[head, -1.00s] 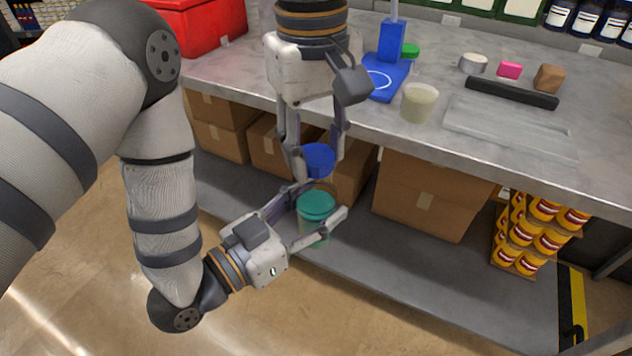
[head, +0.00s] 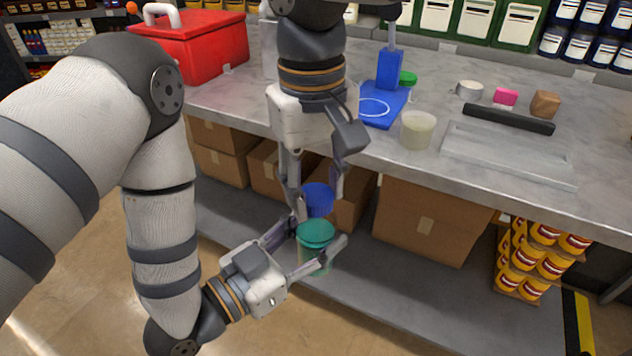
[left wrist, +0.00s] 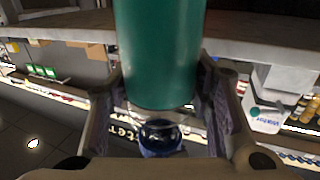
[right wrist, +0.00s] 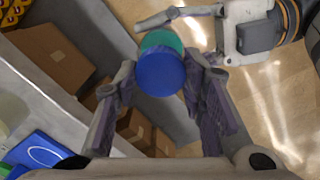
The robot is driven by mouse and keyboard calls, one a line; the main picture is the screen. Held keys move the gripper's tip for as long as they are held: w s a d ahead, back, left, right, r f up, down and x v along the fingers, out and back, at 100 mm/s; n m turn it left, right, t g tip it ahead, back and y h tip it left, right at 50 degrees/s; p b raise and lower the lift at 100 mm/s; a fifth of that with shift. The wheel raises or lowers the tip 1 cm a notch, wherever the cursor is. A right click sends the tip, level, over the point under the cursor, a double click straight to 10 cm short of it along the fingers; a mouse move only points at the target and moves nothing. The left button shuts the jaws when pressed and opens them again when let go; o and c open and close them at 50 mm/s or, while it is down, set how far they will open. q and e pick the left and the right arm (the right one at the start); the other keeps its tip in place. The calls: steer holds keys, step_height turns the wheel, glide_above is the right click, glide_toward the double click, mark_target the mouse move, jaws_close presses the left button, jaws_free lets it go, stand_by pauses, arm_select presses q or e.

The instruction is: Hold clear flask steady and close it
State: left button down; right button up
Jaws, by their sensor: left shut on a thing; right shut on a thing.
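The flask (head: 314,262), clear with green showing at its top and through its side, is in the head view in front of the table, over the low shelf. My left gripper (head: 318,242) is shut around it from the left. It fills the upper middle of the left wrist view as a green cylinder (left wrist: 160,50). My right gripper (head: 316,190), pointing down, is shut on a round blue lid (head: 318,201) just above the flask's mouth. The right wrist view shows the lid (right wrist: 160,74) largely over the green, slightly offset. I cannot tell whether they touch.
The grey table (head: 385,170) stands behind the grippers with a blue stand (head: 384,105), a cream jar (head: 417,130) and a clear tray (head: 508,150). A red cooler (head: 200,45) is at back left. Cardboard boxes (head: 430,215) sit on the low shelf.

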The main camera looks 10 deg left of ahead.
steer(key=shift+f, duration=0.55)
steer(key=m, duration=1.6)
steer(key=shift+a, duration=0.15)
steer(key=m, duration=0.7)
steer(key=shift+m+g, duration=0.3)
steer(key=m, duration=0.3)
steer(key=shift+w+f, duration=0.1)
steer(key=m, duration=0.6)
steer(key=shift+y, duration=0.3)
